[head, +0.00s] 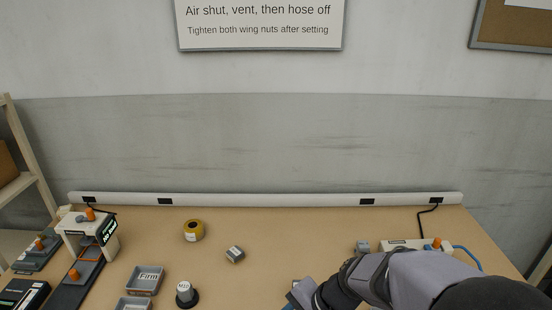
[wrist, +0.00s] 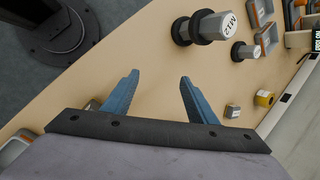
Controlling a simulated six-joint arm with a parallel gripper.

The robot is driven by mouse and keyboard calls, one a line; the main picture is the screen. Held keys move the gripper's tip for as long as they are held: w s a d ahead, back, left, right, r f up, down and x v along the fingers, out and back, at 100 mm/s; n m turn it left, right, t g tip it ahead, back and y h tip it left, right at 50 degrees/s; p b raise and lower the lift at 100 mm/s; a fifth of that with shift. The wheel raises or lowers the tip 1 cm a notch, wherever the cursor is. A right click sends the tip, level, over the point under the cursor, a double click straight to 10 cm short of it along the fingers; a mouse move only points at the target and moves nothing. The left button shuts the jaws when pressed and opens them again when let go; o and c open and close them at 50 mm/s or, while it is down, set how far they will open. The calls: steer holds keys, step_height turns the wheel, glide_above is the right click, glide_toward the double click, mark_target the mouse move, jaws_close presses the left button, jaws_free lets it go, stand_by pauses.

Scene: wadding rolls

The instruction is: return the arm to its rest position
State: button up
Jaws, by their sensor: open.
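My gripper (wrist: 160,97) shows in the wrist view with two blue fingers spread apart and nothing between them. It hangs above the tan table (wrist: 150,70). In the head view my arm reaches in from the lower right, and the fingers are mostly hidden at the bottom edge.
A yellow roll (head: 193,231) and a small grey block (head: 235,254) lie farther back. A white-and-orange device (head: 90,228) stands at left. The table's middle back is clear.

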steer(key=s+d+r+n+h+p, duration=0.1)
steer(key=s+d+n+h, duration=0.1)
steer(key=s+d+n, duration=0.2)
steer(key=s+d+r+n+g+h+p, duration=0.1)
steer(key=s+d+r+n+h+p, duration=0.1)
steer(key=d, duration=0.6)
steer(key=s+n+h, duration=0.1)
steer(key=s+n, duration=0.1)
steer(key=shift+n+p, duration=0.3)
steer(key=shift+n, duration=0.1)
steer(key=shift+o, duration=0.5)
steer(key=shift+a, duration=0.1)
stand_by(0.3)
